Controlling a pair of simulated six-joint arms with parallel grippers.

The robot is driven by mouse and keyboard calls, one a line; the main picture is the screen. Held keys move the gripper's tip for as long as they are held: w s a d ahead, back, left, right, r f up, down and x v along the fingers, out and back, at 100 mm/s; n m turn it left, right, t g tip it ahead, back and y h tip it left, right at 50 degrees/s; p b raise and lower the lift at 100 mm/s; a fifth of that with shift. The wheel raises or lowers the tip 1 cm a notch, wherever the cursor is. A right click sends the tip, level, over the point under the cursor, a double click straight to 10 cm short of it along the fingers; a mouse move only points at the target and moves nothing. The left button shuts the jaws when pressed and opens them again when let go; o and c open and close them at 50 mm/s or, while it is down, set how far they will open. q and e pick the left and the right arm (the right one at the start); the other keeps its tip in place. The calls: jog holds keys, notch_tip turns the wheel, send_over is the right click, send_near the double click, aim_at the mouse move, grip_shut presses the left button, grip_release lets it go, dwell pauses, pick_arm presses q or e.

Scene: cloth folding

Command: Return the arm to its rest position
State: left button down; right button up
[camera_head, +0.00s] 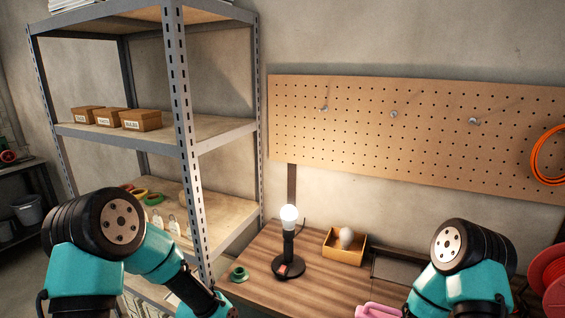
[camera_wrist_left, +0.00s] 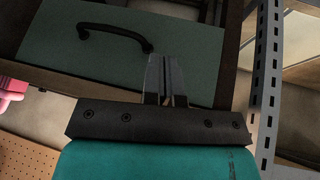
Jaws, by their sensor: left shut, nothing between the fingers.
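My left gripper (camera_wrist_left: 166,62) shows in the left wrist view with its two fingers together and nothing between them. Beyond it is a green panel (camera_wrist_left: 60,40) with a black handle (camera_wrist_left: 113,37); I cannot tell the distance between them. In the head view, my left arm (camera_head: 150,255) comes in at the lower left, in front of the metal shelf, and its gripper is out of the picture. My right arm (camera_head: 462,275) stands at the lower right, and its gripper is not in view.
A wooden bench (camera_head: 258,258) carries a lit lamp (camera_head: 289,240), a green ring-shaped item (camera_head: 239,274), a small box with a bulb (camera_head: 345,245) and a pink object (camera_head: 375,311). The metal shelf (camera_head: 183,130) stands close to my left arm. A pegboard (camera_head: 400,135) hangs behind.

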pick_arm(q)
jog(key=s+a+f+n+g, duration=0.1)
jog(key=s+a+f+n, duration=0.2)
jog(key=s+f, duration=0.3)
jog(key=s+a+f+n+g, duration=0.2)
jog(key=s+f, duration=0.4)
jog(key=s, duration=0.6)
jog(key=a+n, duration=0.1)
jog(key=n, duration=0.1)
jog(key=shift+s+a+n+y, duration=0.15)
jog(key=shift+s+n+y, duration=0.15)
jog(key=shift+s+n, duration=0.1)
